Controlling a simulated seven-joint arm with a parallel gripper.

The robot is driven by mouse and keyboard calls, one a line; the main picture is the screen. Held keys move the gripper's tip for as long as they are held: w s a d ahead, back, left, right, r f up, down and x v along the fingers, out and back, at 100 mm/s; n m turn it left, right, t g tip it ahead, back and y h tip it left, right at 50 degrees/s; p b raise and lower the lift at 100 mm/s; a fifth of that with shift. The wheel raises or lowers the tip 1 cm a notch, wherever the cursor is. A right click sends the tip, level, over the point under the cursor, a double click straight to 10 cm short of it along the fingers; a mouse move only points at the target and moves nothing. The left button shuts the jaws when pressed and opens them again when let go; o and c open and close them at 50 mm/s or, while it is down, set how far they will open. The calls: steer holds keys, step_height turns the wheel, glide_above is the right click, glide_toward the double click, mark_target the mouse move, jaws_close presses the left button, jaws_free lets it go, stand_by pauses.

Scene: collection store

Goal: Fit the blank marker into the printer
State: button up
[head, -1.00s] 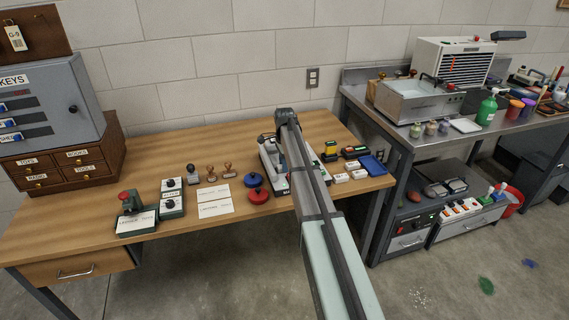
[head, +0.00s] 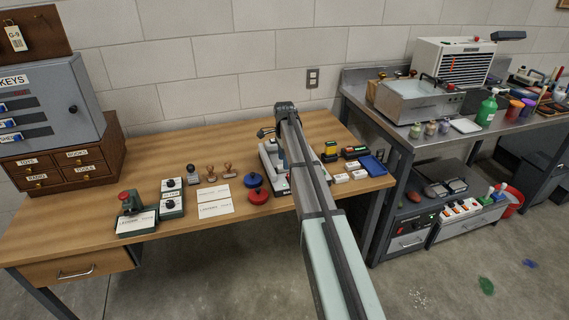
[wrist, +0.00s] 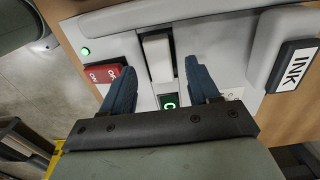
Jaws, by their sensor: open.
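The printer is a pale grey machine (wrist: 215,30) with a green lamp, a red ON/OFF label, a green button and a black INK tab. In the head view the printer (head: 268,158) stands on the wooden bench, partly hidden behind my arm. In the wrist view my gripper (wrist: 163,83) is open over the printer's front, one dark blue finger on each side. A cream block (wrist: 158,57), possibly the blank marker, sits in a dark recess of the printer, just beyond and between the fingertips. I cannot tell whether the fingers touch anything.
Right of the printer lie small yellow and dark blocks (head: 331,150), white blocks (head: 341,178) and a blue tray (head: 374,165).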

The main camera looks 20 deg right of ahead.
step_height(320, 180, up, 11)
steer(key=shift+r, duration=0.2)
stand_by(0.3)
